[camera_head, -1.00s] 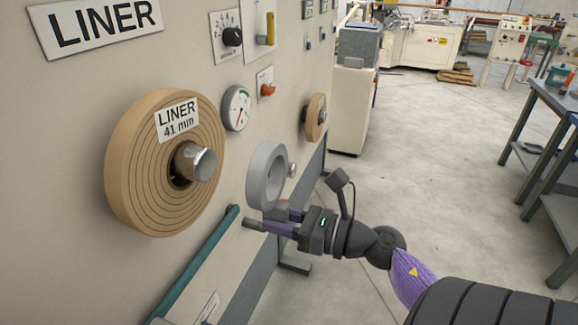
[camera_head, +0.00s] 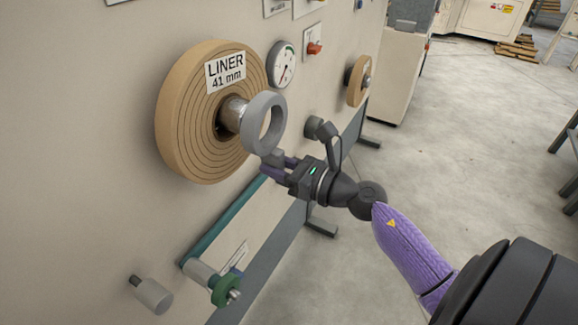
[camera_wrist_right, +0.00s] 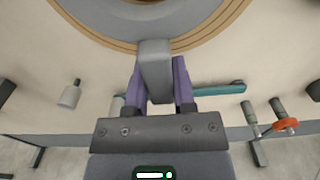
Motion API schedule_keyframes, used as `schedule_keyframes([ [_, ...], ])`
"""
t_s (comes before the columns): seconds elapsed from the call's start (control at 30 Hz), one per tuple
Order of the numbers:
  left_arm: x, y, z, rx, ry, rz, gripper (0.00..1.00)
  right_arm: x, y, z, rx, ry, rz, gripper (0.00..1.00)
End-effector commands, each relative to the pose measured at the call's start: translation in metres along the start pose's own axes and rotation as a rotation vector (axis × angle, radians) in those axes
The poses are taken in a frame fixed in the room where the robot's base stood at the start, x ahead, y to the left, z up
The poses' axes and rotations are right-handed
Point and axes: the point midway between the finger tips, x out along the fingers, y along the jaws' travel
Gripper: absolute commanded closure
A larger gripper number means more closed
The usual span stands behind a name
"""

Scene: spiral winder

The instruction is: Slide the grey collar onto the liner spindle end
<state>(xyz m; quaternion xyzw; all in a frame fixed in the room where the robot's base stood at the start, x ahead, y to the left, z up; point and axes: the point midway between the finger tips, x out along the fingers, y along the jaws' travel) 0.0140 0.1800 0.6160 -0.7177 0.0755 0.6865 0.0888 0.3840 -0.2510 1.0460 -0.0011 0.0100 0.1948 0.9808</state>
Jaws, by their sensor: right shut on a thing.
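The grey collar (camera_head: 250,126) is a thick ring with a short tab at its bottom. My right gripper (camera_head: 276,163) is shut on that tab and holds the collar upright in front of the liner roll. The metal liner spindle (camera_head: 231,114) sticks out of the brown liner roll (camera_head: 187,125), labelled "LINER 41 mm". The collar's left rim overlaps the spindle's tip in the head view; I cannot tell whether they touch. In the right wrist view, the tab (camera_wrist_right: 154,68) sits between the purple fingers, and the spindle is hidden. My left gripper is not in view.
A gauge (camera_head: 282,64) and red-orange knob (camera_head: 314,48) are on the panel above. A smaller brown roll (camera_head: 357,81) is to the right. A teal bar (camera_head: 222,224) and green-handled crank (camera_head: 224,290) are below. Open floor lies to the right.

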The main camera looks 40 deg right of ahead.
Motion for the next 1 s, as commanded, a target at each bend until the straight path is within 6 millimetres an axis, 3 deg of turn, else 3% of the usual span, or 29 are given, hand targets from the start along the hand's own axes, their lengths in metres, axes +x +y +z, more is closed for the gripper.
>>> schedule_keyframes([
  [0.5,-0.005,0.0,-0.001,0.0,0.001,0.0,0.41,0.054,0.0,0.002,0.0,-0.002,0.0,1.0],
  [0.97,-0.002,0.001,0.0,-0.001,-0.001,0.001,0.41,0.062,0.0,-0.001,-0.001,-0.001,0.0,1.0],
  [1.0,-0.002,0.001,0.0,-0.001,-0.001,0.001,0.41,0.062,0.0,-0.001,-0.001,-0.001,0.0,0.6],
])
